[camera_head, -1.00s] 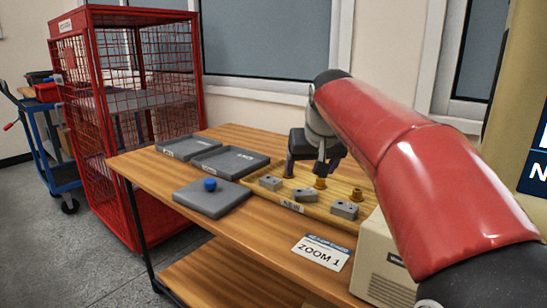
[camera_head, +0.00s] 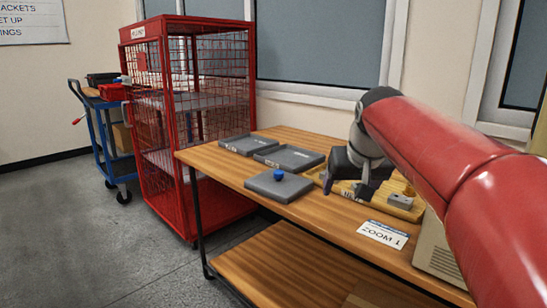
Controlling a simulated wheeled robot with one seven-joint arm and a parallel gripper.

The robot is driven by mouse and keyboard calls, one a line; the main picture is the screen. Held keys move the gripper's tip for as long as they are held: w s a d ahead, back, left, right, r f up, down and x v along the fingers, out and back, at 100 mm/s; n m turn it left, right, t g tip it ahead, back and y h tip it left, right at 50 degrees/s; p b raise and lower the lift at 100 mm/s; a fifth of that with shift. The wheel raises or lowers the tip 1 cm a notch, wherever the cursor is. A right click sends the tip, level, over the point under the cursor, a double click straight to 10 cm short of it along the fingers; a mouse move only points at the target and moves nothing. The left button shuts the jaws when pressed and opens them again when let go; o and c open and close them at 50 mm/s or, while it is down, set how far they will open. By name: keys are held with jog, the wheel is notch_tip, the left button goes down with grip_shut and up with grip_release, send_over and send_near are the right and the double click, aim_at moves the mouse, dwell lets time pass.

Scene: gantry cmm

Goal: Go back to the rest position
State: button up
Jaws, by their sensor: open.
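My gripper (camera_head: 346,187) hangs at the end of my red arm, over the left part of a yellow wooden tray (camera_head: 405,213) on the wooden table. It is open, and I see nothing held between its fingers. It hides most of the tray and its label. A grey metal part (camera_head: 400,201) shows on the tray to the right of the gripper. A grey plate with a blue knob (camera_head: 278,202) lies to the left of the gripper, apart from it.
Two shallow grey trays (camera_head: 250,145) lie at the table's back left. A red mesh cage (camera_head: 172,120) and a blue cart (camera_head: 107,150) stand left. The floor at front left is clear.

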jog(key=s+f, duration=0.6)
jog(key=s, duration=0.7)
jog(key=shift+f, duration=0.2)
jog(key=shift+g, duration=0.4)
jog(key=s+f, duration=0.3)
jog(key=s, duration=0.1)
jog(key=s+f, duration=0.7)
jog(key=s, duration=0.1)
jog(key=shift+a+f, duration=0.25)
jog(key=shift+f, duration=0.1)
jog(key=shift+c, duration=0.4)
